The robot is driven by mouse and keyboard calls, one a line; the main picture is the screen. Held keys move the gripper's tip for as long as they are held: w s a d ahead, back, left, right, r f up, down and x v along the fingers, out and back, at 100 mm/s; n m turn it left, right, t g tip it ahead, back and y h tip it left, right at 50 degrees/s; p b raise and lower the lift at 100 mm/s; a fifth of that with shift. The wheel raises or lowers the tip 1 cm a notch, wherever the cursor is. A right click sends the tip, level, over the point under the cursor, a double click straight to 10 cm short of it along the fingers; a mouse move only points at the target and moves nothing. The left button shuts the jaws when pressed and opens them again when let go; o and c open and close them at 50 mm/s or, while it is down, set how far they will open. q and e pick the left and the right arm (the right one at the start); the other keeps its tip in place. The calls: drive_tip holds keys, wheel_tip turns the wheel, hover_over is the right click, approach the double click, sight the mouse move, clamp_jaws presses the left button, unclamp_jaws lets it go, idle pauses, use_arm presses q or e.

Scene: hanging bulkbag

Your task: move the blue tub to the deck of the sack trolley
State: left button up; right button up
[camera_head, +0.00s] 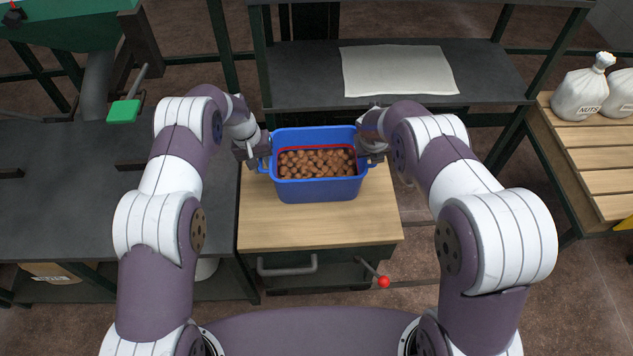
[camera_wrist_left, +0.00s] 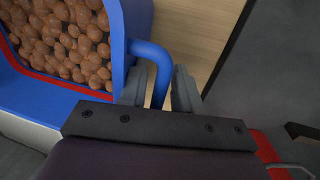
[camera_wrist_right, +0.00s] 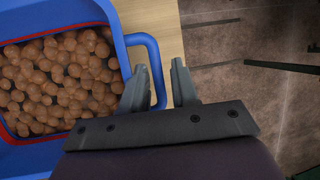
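The blue tub (camera_head: 318,188), full of brown nuts and with a red band inside its rim, sits upright on a wooden-topped stand (camera_head: 320,232). My left gripper (camera_head: 262,160) is at the tub's left handle. In the left wrist view its fingers (camera_wrist_left: 160,88) are apart, with the blue handle (camera_wrist_left: 157,62) between them. My right gripper (camera_head: 372,158) is at the right handle. In the right wrist view its fingers (camera_wrist_right: 160,85) are apart, with the handle (camera_wrist_right: 152,55) between them. A slatted wooden deck (camera_head: 590,165), apparently the sack trolley's, is at the far right.
White sacks (camera_head: 580,95) marked NUTS stand at the back of the slatted deck; its front is clear. A dark shelf (camera_head: 400,90) with a pale flat sack (camera_head: 398,70) is behind the tub. A red-knobbed lever (camera_head: 383,282) juts from the stand's front. A dark bench (camera_head: 60,190) is left.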

use_arm(q)
drive_tip(key=shift+w+d+r, duration=0.1)
drive_tip(key=shift+d+r, duration=0.05)
use_arm(e)
drive_tip(key=shift+w+a+r, duration=0.1)
use_arm(q)
drive_tip(key=o, duration=0.6)
drive_tip(key=shift+d, duration=0.15)
drive_tip(key=shift+c, duration=0.4)
use_arm(e)
drive_tip(key=shift+a, duration=0.1)
use_arm(q)
drive_tip(key=shift+r, duration=0.1)
drive_tip(key=shift+c, duration=0.4)
